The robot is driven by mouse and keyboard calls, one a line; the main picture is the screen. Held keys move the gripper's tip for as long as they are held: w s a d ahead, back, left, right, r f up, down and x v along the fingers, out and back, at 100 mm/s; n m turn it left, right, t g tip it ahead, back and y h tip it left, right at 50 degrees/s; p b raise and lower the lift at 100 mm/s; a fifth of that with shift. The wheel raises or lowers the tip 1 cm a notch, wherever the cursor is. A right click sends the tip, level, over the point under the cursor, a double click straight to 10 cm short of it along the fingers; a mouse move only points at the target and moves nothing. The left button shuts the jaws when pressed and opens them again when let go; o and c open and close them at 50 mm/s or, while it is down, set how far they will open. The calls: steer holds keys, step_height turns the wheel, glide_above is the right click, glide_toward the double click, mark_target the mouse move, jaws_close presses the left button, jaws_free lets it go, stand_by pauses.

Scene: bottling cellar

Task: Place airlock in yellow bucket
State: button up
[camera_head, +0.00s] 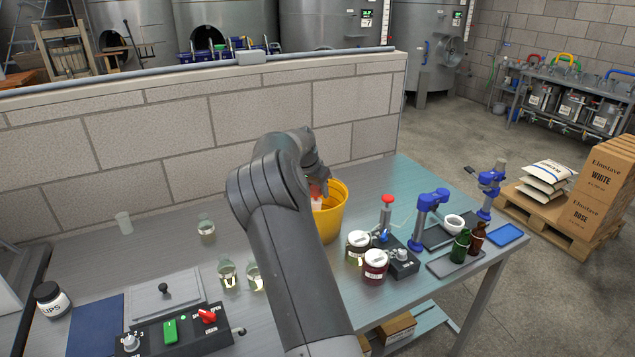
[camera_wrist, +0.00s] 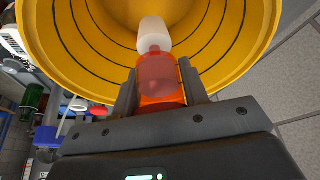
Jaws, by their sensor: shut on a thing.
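The yellow bucket (camera_head: 333,215) stands on the workbench near the block wall, partly hidden behind my arm in the head view. In the wrist view the bucket (camera_wrist: 228,50) fills the upper part, its ringed inside showing. My gripper (camera_wrist: 157,78) is shut on the airlock (camera_wrist: 157,72), a translucent red-orange piece with a white end, held between the two fingers. The white end points into the bucket's mouth. In the head view my gripper (camera_head: 319,186) is at the bucket's opening, and the airlock shows only in part. I cannot tell whether it touches the bucket.
Dark jars with white labels (camera_head: 375,265) and a control box with a red-topped post (camera_head: 387,205) stand right of the bucket. Small glass bottles (camera_head: 227,272) stand left of my arm. A switch panel (camera_head: 175,330) lies at the front left. The block wall (camera_head: 240,120) rises behind.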

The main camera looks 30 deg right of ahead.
steer(key=shift+f, duration=0.35)
steer(key=o, duration=1.1)
steer(key=shift+a, duration=0.1)
steer(key=a, duration=0.1)
steer(key=s+a, duration=0.1)
steer(key=a, duration=0.1)
steer(key=shift+s+a, duration=0.15)
steer(key=shift+s, duration=0.2)
steer(key=shift+r, duration=0.1)
